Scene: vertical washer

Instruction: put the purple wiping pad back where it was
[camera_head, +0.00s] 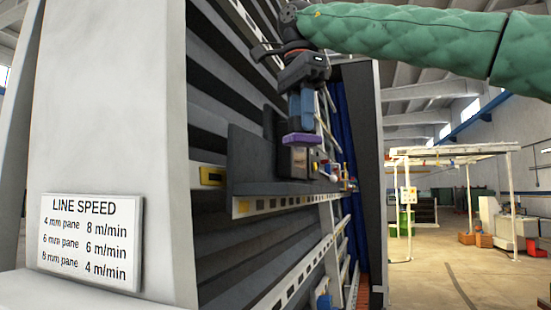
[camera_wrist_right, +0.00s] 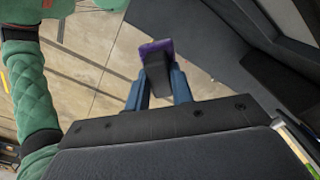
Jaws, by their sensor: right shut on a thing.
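The purple wiping pad (camera_head: 302,139) hangs below my right gripper (camera_head: 301,108), with its purple face downward in the head view. My right gripper, with blue fingers, is shut on the pad's dark handle. In the right wrist view, the handle (camera_wrist_right: 157,78) stands between the gripper's fingers (camera_wrist_right: 160,92), with the purple pad (camera_wrist_right: 155,48) at its far end. In the head view the pad appears just over a dark block (camera_head: 299,161) beside a grey ledge (camera_head: 250,160); I cannot tell if they touch. My left gripper is not in view.
The washer's dark slatted face (camera_head: 215,110) rises beside the ledge, with a slotted metal rail (camera_head: 275,204) under it. Small coloured items (camera_head: 335,170) sit farther along. A white column with a line speed sign (camera_head: 90,240) stands at left. Open floor (camera_head: 430,275) lies at right.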

